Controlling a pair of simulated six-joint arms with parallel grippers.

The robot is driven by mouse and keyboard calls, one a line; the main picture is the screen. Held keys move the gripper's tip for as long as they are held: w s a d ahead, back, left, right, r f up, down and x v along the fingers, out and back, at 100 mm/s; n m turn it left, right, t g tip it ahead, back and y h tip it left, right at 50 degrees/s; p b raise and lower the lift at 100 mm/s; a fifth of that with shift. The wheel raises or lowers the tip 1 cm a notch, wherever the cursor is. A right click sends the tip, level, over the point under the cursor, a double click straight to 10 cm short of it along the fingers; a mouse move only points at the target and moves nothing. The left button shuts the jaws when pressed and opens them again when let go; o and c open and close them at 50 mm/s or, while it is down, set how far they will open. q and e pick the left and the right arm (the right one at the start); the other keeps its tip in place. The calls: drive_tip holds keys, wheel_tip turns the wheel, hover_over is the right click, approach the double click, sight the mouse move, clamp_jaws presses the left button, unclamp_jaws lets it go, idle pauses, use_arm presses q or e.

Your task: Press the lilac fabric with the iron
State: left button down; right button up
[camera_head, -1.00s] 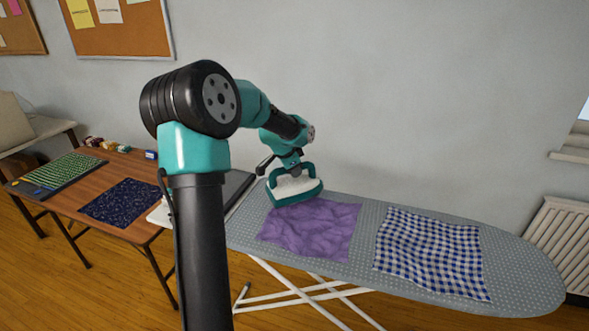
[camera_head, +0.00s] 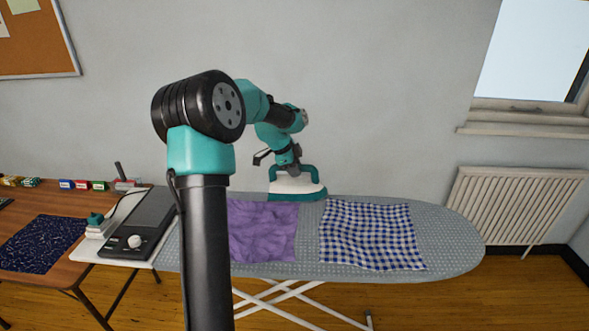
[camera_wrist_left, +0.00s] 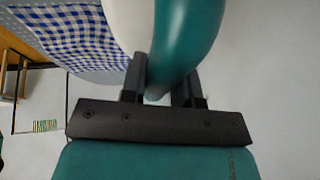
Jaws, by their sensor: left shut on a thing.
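The lilac fabric (camera_head: 262,232) lies wrinkled on the grey ironing board (camera_head: 450,245), its left part hidden behind my arm in the head view. My left gripper (camera_head: 292,169) is shut on the handle of the teal and white iron (camera_head: 298,187). The iron is level, at the back edge of the lilac fabric. I cannot tell whether its sole touches the cloth or the board. In the left wrist view the gripper (camera_wrist_left: 162,92) has its two fingers on either side of the teal handle (camera_wrist_left: 182,45). My right gripper is not in view.
A blue and white checked cloth (camera_head: 370,236) lies right of the lilac fabric. A dark iron rest with a knob (camera_head: 140,232) is at the board's left end. A wooden table (camera_head: 85,268) with navy fabric (camera_head: 42,243) stands further left. The board's right end is clear.

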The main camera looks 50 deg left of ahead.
sight(292, 181)
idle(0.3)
use_arm(q)
drive_tip(key=shift+f, duration=3.05)
drive_tip(key=shift+f, duration=0.4)
drive_tip(key=shift+a, duration=0.15)
drive_tip(key=s+a, duration=1)
drive_tip(key=shift+s+f, duration=0.1)
drive_tip(key=s+a, duration=1)
drive_tip(key=shift+f, duration=0.15)
idle(1.1)
